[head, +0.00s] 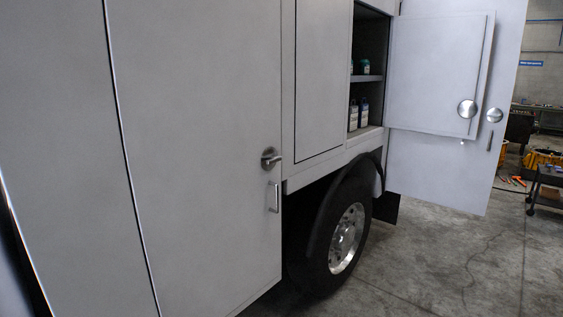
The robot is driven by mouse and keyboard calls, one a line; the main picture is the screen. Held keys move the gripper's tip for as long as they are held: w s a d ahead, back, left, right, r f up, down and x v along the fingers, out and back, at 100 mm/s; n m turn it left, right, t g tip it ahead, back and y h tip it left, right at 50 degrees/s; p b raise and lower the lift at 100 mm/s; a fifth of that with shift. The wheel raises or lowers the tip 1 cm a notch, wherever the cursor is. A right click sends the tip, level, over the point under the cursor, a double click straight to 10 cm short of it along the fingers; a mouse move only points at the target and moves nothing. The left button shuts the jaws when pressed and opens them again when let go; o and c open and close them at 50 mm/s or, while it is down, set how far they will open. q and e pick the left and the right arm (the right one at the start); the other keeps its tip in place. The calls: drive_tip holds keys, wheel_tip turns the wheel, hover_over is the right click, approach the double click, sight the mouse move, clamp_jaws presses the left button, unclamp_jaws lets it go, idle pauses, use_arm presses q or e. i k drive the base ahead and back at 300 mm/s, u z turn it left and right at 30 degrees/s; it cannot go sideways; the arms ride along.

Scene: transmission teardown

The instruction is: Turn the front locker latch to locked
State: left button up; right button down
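A large pale grey locker door (195,140) fills the left of the head view and looks closed. Its latch (271,158) is a round metal disc with a short lever pointing right, near the door's right edge. A small metal pull handle (273,197) sits just below the latch. Neither of my grippers is in view, and nothing touches the latch.
An open locker door (440,160) with round latches stands out at the right, beside a shelf compartment (368,77) holding bottles. A wheel (343,240) sits below. Concrete floor (450,265) is clear at the lower right. A dark cart (548,190) stands far right.

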sight(271, 160)
drive_tip(key=z, duration=0.15)
drive_tip(key=i, duration=1)
drive_tip(key=u, duration=2)
drive_tip(key=k, duration=1.1)
drive_tip(key=z, duration=1.05)
drive_tip(key=i, duration=1)
drive_tip(key=u, duration=0.2)
